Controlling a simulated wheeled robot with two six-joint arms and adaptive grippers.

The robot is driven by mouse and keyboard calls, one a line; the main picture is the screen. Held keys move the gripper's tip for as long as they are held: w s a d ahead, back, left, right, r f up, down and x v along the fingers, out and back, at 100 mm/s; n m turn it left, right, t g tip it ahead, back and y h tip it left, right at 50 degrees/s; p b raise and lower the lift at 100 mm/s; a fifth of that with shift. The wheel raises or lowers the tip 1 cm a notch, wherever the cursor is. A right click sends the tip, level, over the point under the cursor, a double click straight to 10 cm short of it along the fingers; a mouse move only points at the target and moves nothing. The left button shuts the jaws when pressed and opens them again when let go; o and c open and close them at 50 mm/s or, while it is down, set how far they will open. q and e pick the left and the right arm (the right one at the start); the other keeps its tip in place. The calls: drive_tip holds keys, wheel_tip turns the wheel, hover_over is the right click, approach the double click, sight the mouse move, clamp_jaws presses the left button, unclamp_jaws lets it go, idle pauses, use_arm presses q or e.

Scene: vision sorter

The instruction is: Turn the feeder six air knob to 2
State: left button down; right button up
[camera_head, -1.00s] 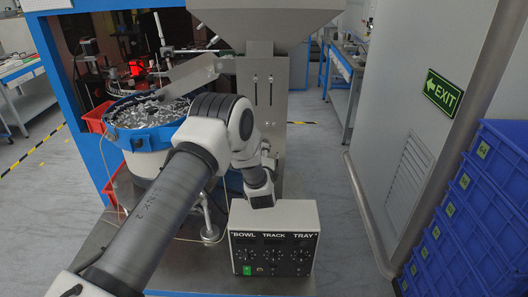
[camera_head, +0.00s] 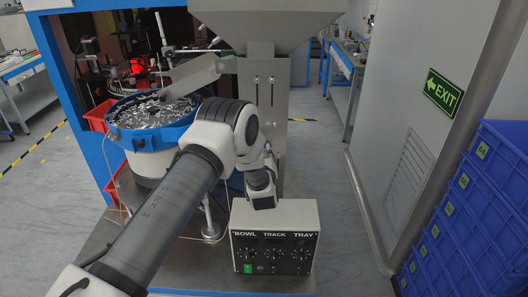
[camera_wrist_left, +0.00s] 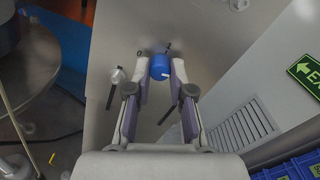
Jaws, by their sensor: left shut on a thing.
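In the head view my left arm comes in from the left and ends at a black and white wrist above the control box; the fingers and the blue knob are hidden there. My right gripper is not in view.
A control box (camera_head: 274,216) marked BOWL, TRACK and TRAY stands below my wrist. The bowl feeder (camera_head: 143,132) full of metal parts is left of it. A grey hopper (camera_head: 268,20) rises behind. Blue crates (camera_head: 477,215) are stacked at the right.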

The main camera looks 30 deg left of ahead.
use_arm(q)
drive_tip(key=shift+w+r+m, duration=0.15)
drive_tip(key=shift+r+m, duration=0.15)
drive_tip(key=shift+m, duration=0.1)
drive_tip(key=c, duration=1)
unclamp_jaws()
drive_tip(key=shift+a, duration=0.1)
drive_tip(key=shift+c, duration=0.2)
drive_tip(key=shift+f, duration=0.2)
drive_tip(key=v, duration=1.2)
drive_tip(key=shift+f, duration=0.1)
